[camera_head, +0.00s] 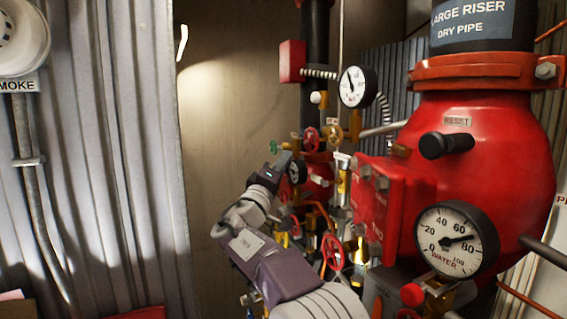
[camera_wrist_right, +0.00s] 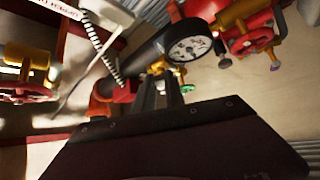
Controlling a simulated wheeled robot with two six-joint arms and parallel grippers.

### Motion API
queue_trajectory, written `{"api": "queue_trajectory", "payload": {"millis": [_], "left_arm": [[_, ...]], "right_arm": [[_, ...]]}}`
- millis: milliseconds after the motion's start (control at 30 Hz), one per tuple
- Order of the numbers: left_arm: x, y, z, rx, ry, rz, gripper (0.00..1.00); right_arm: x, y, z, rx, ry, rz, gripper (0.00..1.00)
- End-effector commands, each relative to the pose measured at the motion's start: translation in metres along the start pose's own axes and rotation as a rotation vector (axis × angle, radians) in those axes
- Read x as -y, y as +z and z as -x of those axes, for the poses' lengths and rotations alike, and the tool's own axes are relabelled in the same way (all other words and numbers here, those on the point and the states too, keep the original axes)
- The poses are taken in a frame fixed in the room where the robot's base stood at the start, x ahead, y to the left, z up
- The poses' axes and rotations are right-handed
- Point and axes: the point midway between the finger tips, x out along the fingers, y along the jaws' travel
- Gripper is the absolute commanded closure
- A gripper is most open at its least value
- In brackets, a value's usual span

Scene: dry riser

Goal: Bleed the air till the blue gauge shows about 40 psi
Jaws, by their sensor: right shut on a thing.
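My right gripper (camera_head: 270,168) reaches in from the bottom centre of the head view, among the small valves. Its fingers (camera_wrist_right: 168,95) are shut at a green valve handle, which shows just beyond them in the head view (camera_head: 273,147) and partly behind them in the right wrist view (camera_wrist_right: 187,89). I cannot tell which gauge is the blue one. My left gripper is out of view.
A large red dry pipe valve (camera_head: 490,140) fills the right side, with a WATER gauge (camera_head: 455,240) reading between 60 and 80. Another white gauge (camera_head: 356,86) hangs above. Red handwheels (camera_head: 333,252) and brass pipes crowd the centre. Corrugated wall (camera_head: 110,150) stands left.

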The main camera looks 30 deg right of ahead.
Motion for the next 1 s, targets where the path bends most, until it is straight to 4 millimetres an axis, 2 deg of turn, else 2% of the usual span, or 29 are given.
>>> {"api": "queue_trajectory", "payload": {"millis": [33, 367, 700, 1000], "left_arm": [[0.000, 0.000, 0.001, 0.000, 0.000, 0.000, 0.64], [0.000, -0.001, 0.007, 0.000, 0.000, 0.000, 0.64], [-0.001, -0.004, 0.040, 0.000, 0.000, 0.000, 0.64], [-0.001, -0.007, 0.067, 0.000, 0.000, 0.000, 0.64]], "right_arm": [[-0.007, -0.002, -0.001, -0.006, 0.008, -0.003, 1.00], [-0.020, -0.004, -0.003, -0.008, -0.085, 0.089, 1.00], [-0.035, -0.009, -0.007, -0.007, -0.261, 0.270, 1.00], [-0.039, -0.010, -0.009, -0.007, -0.371, 0.381, 1.00]]}}
